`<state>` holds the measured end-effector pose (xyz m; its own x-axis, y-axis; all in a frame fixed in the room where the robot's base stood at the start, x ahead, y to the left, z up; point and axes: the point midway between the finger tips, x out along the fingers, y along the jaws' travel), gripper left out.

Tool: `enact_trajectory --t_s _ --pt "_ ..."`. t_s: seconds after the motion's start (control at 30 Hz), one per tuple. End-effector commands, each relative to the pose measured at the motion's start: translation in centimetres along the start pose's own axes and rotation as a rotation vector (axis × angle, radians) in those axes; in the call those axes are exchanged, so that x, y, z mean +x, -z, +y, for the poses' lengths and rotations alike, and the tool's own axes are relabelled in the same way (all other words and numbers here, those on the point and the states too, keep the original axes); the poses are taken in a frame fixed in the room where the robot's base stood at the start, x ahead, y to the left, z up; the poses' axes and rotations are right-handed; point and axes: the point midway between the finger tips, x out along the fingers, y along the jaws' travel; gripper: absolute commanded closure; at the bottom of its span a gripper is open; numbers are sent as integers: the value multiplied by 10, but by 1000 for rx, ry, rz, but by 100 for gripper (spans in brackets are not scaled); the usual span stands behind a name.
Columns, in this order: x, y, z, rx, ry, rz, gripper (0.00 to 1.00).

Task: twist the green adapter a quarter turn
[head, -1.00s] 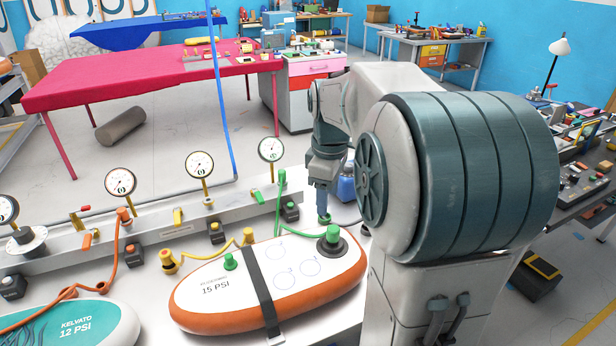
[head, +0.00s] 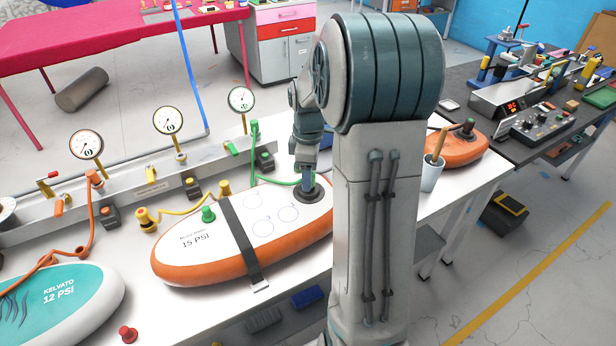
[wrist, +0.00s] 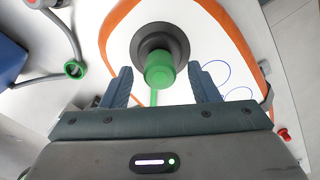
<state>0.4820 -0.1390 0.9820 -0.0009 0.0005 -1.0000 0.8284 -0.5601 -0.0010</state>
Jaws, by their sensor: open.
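The green adapter (wrist: 159,70) sits in the dark round valve (wrist: 160,48) at one end of the orange-edged white board (wrist: 205,25). In the wrist view my gripper (wrist: 160,68) is open, with one finger on each side of the adapter and a gap on both sides. In the head view my gripper (head: 308,176) points down over the valve (head: 309,194) and mostly hides the adapter. The green hose (head: 275,181) runs to the valve from the gauge rail. The board (head: 190,255) is marked 15 PSI.
A black strap (head: 240,240) crosses the board, beside a green cap (head: 208,214). The gauge rail (head: 150,187) runs behind. A teal board (head: 60,300) lies left. A grey hose end with a green ring (wrist: 74,69) lies nearby.

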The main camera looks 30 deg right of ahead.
Motion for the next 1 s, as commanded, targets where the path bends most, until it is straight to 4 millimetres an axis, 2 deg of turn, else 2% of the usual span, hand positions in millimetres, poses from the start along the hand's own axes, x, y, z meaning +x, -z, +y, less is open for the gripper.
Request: enact_trajectory --t_s 0.2,0.53,0.7,0.77,0.8,0.83,0.87,1.0 --pt "19 0 0 0 0 0 45" --pt "22 0 0 0 -1 0 45" --pt "22 0 0 0 -1 0 92" --pt "22 0 0 0 -1 0 95" --pt "22 0 0 0 -1 0 79" --pt "22 0 0 0 -1 0 88" --pt "22 0 0 0 -1 0 91" --pt "21 0 0 -17 -1 0 91"
